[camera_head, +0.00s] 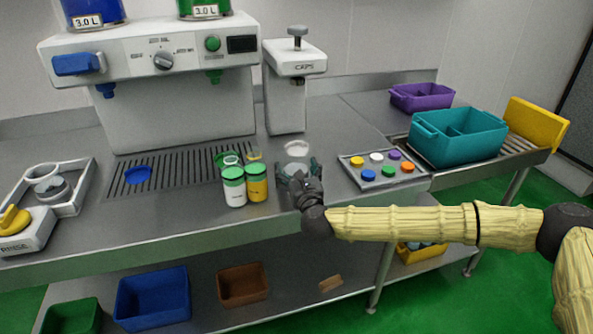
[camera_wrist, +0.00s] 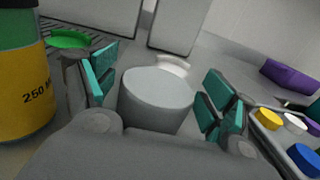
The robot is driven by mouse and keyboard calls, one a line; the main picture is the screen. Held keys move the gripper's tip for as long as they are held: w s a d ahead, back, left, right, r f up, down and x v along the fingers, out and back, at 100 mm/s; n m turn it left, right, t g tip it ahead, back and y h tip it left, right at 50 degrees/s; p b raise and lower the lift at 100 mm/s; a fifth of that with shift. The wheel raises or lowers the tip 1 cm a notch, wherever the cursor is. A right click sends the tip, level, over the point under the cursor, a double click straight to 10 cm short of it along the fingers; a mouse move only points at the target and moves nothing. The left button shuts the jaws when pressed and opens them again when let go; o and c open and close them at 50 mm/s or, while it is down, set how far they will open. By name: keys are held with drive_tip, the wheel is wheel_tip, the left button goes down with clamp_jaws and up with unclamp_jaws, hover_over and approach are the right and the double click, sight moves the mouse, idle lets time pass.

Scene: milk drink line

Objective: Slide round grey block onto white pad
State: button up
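The round grey block (camera_wrist: 156,100) stands upright on the steel counter between my gripper's (camera_wrist: 162,88) two teal fingers in the wrist view. The fingers are apart, one on each side of the block, with a narrow gap visible at each side. The white pad (camera_wrist: 173,65) lies just beyond the block, its near part hidden by the block. In the head view the white pad (camera_head: 297,148) lies on the counter in front of the caps machine, just beyond my gripper (camera_head: 298,171). My gripper mostly hides the block there.
A green-lidded white jar (camera_head: 233,188) and a yellow jar (camera_head: 257,183) stand close left of my gripper; the yellow jar (camera_wrist: 22,90) looms in the wrist view. A tray of coloured caps (camera_head: 381,171) lies to the right. The caps machine (camera_head: 288,95) stands behind the pad.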

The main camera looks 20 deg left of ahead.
sight(298, 163)
drive_tip(key=c, duration=0.9)
drive_tip(key=shift+w+a+b, duration=0.2)
drive_tip(key=shift+w+b, duration=0.3)
drive_tip(key=shift+w, duration=0.3)
drive_tip(key=shift+w+a+b, duration=0.25)
drive_tip(key=shift+w+b, duration=0.25)
drive_tip(key=shift+w, duration=0.3)
drive_tip(key=shift+w+a+b, duration=0.2)
drive_tip(key=shift+w+b, duration=0.3)
drive_tip(key=shift+w, duration=0.3)
drive_tip(key=shift+w+a+r, duration=0.1)
drive_tip(key=shift+w+a, duration=0.05)
drive_tip(key=shift+w, duration=0.35)
drive_tip(key=shift+w+a+b, duration=0.15)
drive_tip(key=shift+w+b, duration=0.3)
drive_tip(key=shift+b, duration=0.15)
drive_tip(key=shift+w+a+b, duration=0.25)
drive_tip(key=shift+w+b, duration=0.35)
drive_tip(key=shift+w, duration=0.35)
drive_tip(key=shift+w+a+b, duration=0.25)
drive_tip(key=shift+w+b, duration=0.3)
drive_tip(key=shift+w, duration=0.35)
drive_tip(key=shift+w+a, duration=0.15)
drive_tip(key=shift+w, duration=0.45)
